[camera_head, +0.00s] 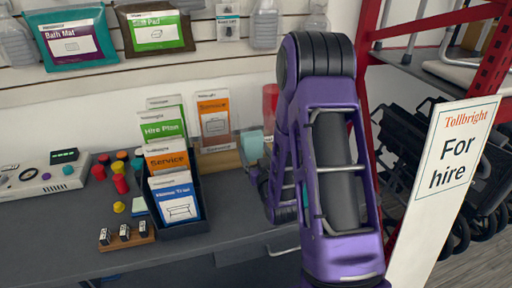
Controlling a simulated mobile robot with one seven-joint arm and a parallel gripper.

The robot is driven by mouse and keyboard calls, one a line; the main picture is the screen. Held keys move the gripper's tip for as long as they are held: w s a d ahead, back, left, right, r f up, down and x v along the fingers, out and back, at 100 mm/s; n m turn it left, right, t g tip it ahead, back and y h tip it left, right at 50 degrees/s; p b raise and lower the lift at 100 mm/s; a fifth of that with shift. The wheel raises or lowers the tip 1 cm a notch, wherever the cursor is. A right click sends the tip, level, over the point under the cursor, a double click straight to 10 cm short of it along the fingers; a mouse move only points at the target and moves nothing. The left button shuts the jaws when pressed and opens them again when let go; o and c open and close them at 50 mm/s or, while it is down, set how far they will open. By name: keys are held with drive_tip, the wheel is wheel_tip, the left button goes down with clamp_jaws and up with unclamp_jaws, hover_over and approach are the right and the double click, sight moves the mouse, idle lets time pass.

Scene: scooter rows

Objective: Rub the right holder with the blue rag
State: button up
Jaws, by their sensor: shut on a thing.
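A black tiered holder (196,226) stands on the grey counter, with several leaflets in it. To its right is a clear holder (216,147) with an orange Service leaflet, near the wall. A pale blue-green cloth-like piece (252,146), which looks like the blue rag, is just right of the clear holder. My gripper (256,172) is small in view and mostly hidden behind my purple arm. It is shut on the rag, close to the right holder's right side. I cannot tell whether the rag touches the holder.
A grey control box (45,182), several coloured knobs (120,183) and a wooden block with small stamps (126,238) are on the counter's left. A red rack (368,60) and a "For hire" sign (452,160) stand right of my arm. The front counter strip is clear.

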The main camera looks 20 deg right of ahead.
sight(265, 128)
drive_tip(key=shift+w, duration=2.85)
drive_tip(key=shift+w, duration=1)
drive_tip(key=shift+d, duration=3.45)
drive_tip(key=a, duration=0.7)
drive_tip(key=shift+s, duration=3)
